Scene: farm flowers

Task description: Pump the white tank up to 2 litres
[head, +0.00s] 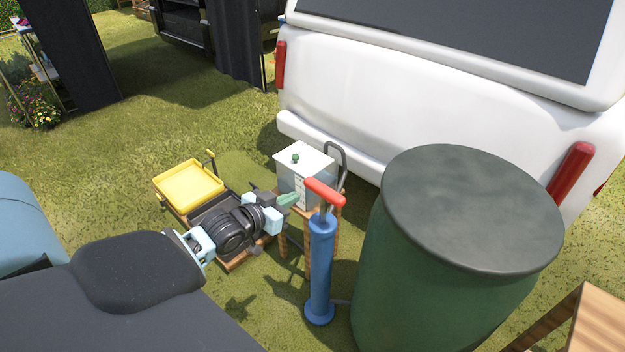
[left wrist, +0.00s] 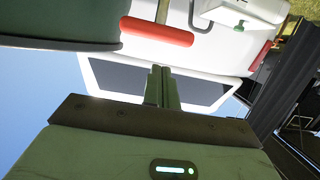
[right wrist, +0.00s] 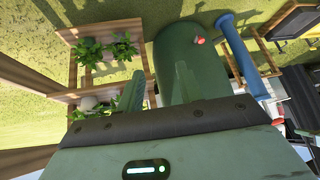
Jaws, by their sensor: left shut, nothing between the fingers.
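The white tank (head: 305,178) stands on a small wooden stand, with a green knob on its lid and marks on its front. I cannot read the level. The blue pump (head: 320,265) stands upright in front of it. Its red handle (head: 325,191) is raised a little above the body, and it also shows in the left wrist view (left wrist: 157,31). My left gripper (head: 290,199) is shut and empty, just left of the handle, and seems apart from it. My right gripper (right wrist: 158,75) is open and empty. It is outside the head view.
A big dark green barrel (head: 440,270) stands right of the pump. A white vehicle (head: 400,100) is behind the tank. A yellow tray (head: 188,184) is on the left. The right wrist view shows potted plants (right wrist: 124,48) on a wooden shelf (right wrist: 100,27).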

